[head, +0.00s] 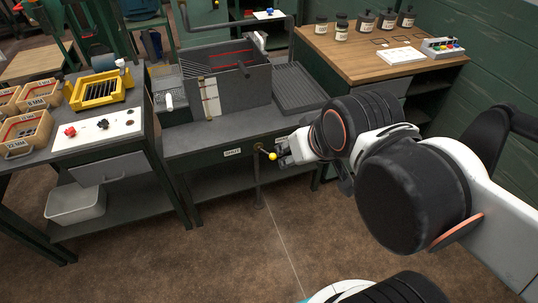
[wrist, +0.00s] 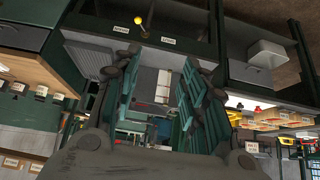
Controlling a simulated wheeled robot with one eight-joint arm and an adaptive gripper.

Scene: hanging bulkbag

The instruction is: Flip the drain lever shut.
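The drain lever (head: 262,150) is a short dark rod with a yellow ball knob (head: 272,156), on the front of the grey sink bench beside a small white label (head: 232,152). In the head view the rod slants down to the right. My gripper (head: 284,152) is just right of the knob, with a small gap as far as I can tell. The wrist view, turned upside down, shows the yellow knob (wrist: 138,20) beyond the left fingertip. My gripper (wrist: 163,60) is open there, with nothing between its fingers.
The grey basin (head: 225,90) with a white, red-marked strip stands above the lever. A side bench (head: 95,135) with red and black knobs is at left. A wooden-topped cabinet (head: 350,60) with dark jars is at right. The brown floor (head: 240,250) in front is clear.

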